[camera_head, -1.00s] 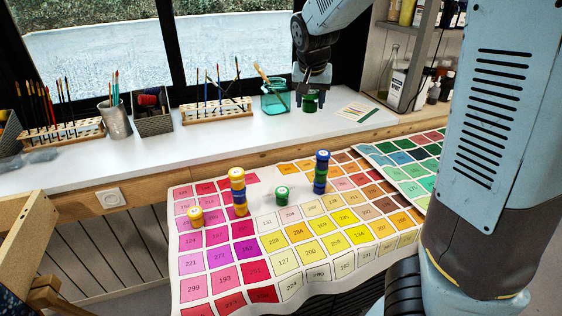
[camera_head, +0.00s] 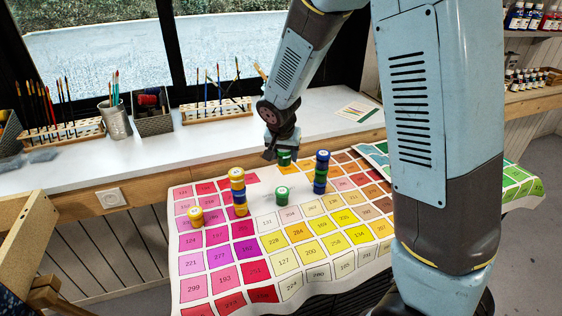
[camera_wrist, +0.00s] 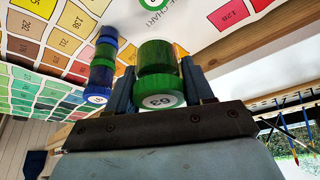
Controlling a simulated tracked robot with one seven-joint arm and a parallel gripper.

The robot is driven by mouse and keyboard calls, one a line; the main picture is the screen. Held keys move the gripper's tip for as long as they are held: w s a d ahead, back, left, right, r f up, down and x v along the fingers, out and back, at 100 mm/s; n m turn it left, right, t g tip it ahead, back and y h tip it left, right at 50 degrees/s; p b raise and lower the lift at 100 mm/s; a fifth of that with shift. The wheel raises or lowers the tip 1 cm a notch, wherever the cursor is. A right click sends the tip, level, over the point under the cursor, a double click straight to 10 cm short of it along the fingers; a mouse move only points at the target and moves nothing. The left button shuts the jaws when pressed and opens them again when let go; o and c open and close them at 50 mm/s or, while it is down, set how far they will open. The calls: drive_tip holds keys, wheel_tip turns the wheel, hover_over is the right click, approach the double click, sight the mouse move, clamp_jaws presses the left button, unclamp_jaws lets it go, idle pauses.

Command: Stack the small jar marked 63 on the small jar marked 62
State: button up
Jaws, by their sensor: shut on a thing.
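My gripper (camera_head: 283,163) is shut on a green jar (camera_head: 284,157), held upright above the far part of the colour chart. In the wrist view, the held jar's white lid label (camera_wrist: 158,101) reads 63, upside down, between my two fingers. Another green jar (camera_head: 282,196) with a white top stands alone on the pale area of the chart, below my gripper in the head picture. Its number is too small to read, so I cannot confirm that it is jar 62. The held jar is apart from it.
A stack of blue and green jars (camera_head: 321,173) stands close right of the lone green jar; it also shows in the wrist view (camera_wrist: 102,68). A yellow and blue stack (camera_head: 238,191) and a single yellow jar (camera_head: 196,216) stand left. The front of the chart (camera_head: 283,258) is clear.

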sight(283, 188)
drive_tip(key=shift+s+a+f, duration=0.15)
drive_tip(key=shift+f, duration=0.5)
drive_tip(key=shift+s+a+f, duration=0.15)
drive_tip(key=shift+f, duration=3.75)
drive_tip(key=shift+f, duration=0.65)
drive_tip(key=o, duration=1.2)
drive_tip(key=shift+c, duration=0.2)
drive_tip(key=shift+r, duration=0.1)
